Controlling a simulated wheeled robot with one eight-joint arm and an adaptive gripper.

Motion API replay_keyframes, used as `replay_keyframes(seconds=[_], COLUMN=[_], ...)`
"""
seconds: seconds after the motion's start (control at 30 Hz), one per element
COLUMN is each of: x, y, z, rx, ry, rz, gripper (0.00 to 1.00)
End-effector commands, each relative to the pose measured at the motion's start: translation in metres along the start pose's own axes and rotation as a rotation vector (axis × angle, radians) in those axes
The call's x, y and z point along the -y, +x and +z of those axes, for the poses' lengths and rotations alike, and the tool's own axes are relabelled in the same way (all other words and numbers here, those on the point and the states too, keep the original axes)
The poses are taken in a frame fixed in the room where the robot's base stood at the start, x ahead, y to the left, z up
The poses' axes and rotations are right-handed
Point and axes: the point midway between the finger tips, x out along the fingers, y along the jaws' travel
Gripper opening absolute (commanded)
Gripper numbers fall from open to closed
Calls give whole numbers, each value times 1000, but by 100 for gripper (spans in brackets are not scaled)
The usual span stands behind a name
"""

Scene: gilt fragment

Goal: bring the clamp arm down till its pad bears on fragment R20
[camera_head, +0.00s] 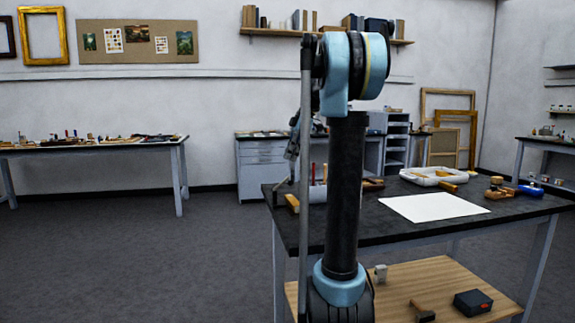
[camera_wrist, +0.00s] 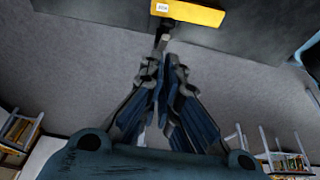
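In the wrist view, a yellow bar with a small white label (camera_wrist: 187,12) lies at the top edge, on or by a dark surface. The label is too small to read surely, so I cannot confirm it is fragment R20. A small black part (camera_wrist: 165,28) shows at the bar's near edge; it may be part of the clamp, whose arm and pad I cannot make out. My gripper (camera_wrist: 166,58) points at this part, fingertips close together just short of it or at it. Contact is unclear.
The dark bench (camera_head: 395,235) bears a white sheet (camera_head: 433,207), a white tray (camera_head: 435,176) with yellow pieces and a blue-ended tool (camera_head: 530,190). A wooden lower shelf (camera_head: 440,275) holds a mallet and a black box (camera_head: 472,302). Open floor (camera_head: 130,260) lies left.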

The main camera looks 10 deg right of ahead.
Motion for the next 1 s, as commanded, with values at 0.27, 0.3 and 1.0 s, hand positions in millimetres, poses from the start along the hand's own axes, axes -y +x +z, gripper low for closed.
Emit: replay_keyframes(seconds=[0.27, 0.3, 1.0], x=[0, 1, 2], y=[-19, -22, 33], z=[-58, -64, -67], rx=[158, 178, 236], ry=[-5, -5, -2], rz=[-9, -7, 5], gripper=[0, 0, 0])
